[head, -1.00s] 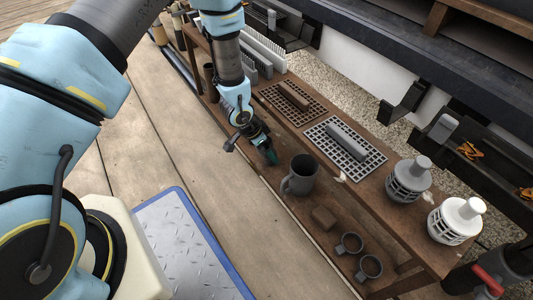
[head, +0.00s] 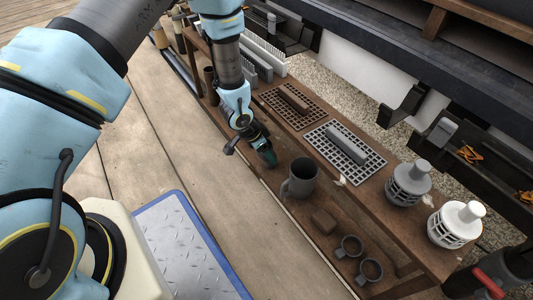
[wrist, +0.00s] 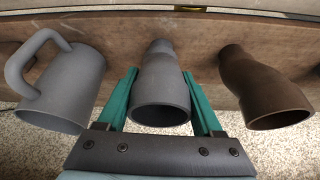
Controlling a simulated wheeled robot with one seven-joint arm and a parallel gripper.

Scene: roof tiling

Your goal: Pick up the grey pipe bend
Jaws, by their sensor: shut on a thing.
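The grey pipe bend (wrist: 160,85) is in the middle of the wrist view, its wide open mouth toward the camera and its narrower end toward the shelf. My gripper (wrist: 159,79) has one teal finger on each side of it and is shut on it.
A grey jug with a handle (wrist: 70,85) stands close on one side, and a brown pipe bend (wrist: 258,88) on the other.

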